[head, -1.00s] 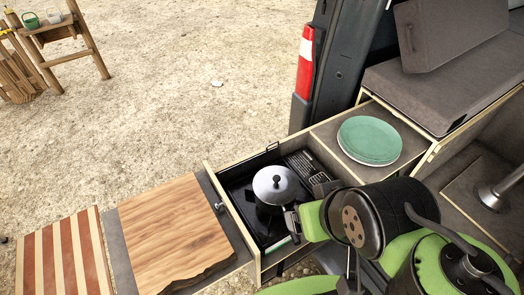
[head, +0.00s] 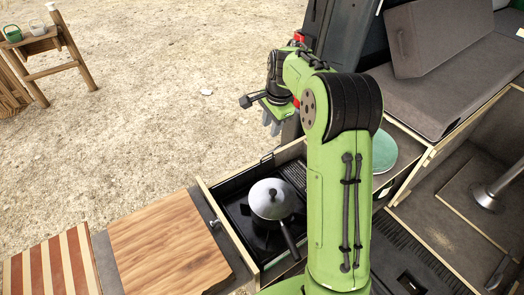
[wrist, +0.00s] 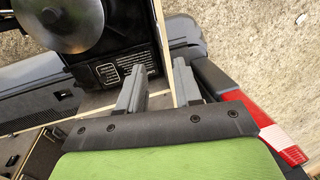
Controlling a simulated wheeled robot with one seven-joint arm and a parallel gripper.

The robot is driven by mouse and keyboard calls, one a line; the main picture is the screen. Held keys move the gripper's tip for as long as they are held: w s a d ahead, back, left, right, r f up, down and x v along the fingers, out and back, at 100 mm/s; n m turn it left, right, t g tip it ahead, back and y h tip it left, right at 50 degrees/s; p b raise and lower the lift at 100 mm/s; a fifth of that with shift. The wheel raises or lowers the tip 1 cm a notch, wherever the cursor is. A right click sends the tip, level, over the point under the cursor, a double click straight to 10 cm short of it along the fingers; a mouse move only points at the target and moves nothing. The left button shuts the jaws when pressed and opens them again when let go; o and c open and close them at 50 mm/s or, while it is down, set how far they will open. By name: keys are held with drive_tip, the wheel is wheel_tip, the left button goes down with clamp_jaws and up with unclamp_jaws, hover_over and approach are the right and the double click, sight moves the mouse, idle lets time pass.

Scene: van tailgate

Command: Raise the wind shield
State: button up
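A stove (head: 237,205) sits in an open wooden-edged drawer (head: 223,232). A lidded pot (head: 270,196) stands on it, handle toward the near right. No raised wind shield shows around the pot, and I cannot clearly pick out a folded one. A small dark bracket (head: 267,159) stands at the drawer's far edge. My gripper (head: 271,123) is above and beyond that far edge, fingers pointing down. In the wrist view my gripper (wrist: 158,74) has its two grey fingers apart with nothing held; the drawer's pale edge (wrist: 160,40) shows between them. My arm hides the drawer's right part.
A green plate (head: 384,152) lies on the counter to the right, partly behind my arm. A wooden board (head: 160,245) and a striped board (head: 48,272) extend left of the drawer. The van's dark rear pillar (head: 326,45) stands close right of my gripper. Open gravel lies beyond.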

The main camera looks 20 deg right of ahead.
wheel_tip(320, 180, down, 14)
drive_tip(key=w, duration=0.2)
drive_tip(key=shift+w+a+f, duration=0.2)
drive_tip(key=shift+w+a, duration=0.05)
drive_tip(key=shift+w, duration=0.15)
clamp_jaws()
drive_tip(key=shift+r, duration=0.1)
idle(0.9)
